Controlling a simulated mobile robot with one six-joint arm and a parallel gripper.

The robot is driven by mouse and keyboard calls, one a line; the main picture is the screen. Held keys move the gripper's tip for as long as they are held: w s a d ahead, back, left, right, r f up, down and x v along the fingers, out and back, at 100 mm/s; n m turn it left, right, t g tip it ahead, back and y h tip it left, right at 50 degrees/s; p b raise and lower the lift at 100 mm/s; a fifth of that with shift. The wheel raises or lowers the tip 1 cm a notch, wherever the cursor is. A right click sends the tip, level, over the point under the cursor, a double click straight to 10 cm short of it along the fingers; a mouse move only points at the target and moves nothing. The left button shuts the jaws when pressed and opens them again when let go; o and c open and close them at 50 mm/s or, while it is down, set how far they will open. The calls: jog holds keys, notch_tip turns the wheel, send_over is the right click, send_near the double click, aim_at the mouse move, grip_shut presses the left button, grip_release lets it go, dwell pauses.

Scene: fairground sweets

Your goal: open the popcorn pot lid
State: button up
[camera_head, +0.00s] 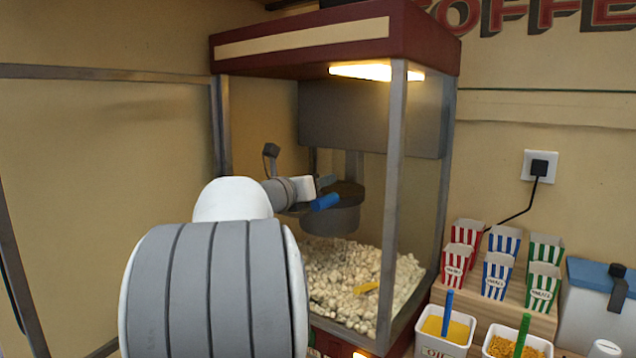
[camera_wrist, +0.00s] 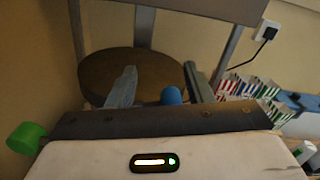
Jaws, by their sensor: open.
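The grey popcorn pot (camera_head: 332,219) hangs inside the glass-walled popcorn machine, above the popcorn. Its brown round top, seemingly the lid (camera_head: 349,189), lies flat across it; it also shows in the wrist view (camera_wrist: 105,75). A blue handle (camera_head: 325,202) sticks out at the pot's near side. My gripper (camera_head: 318,189) is at this near side, close to the handle. In the wrist view my gripper (camera_wrist: 160,80) is open, and the rounded blue end (camera_wrist: 171,96) appears between its fingers. Whether a finger touches it I cannot tell.
The machine's grey corner post (camera_head: 393,200) stands to the right of my gripper. Popcorn (camera_head: 345,275) and a yellow scoop (camera_head: 365,287) lie below the pot. Striped boxes (camera_head: 497,275) and tubs of oil (camera_head: 445,328) and kernels (camera_head: 514,345) stand on the right.

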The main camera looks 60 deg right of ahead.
jog(key=a+b, duration=0.1)
jog(key=a, duration=0.6)
jog(key=shift+w+a, duration=0.4)
jog(key=shift+w, duration=0.05)
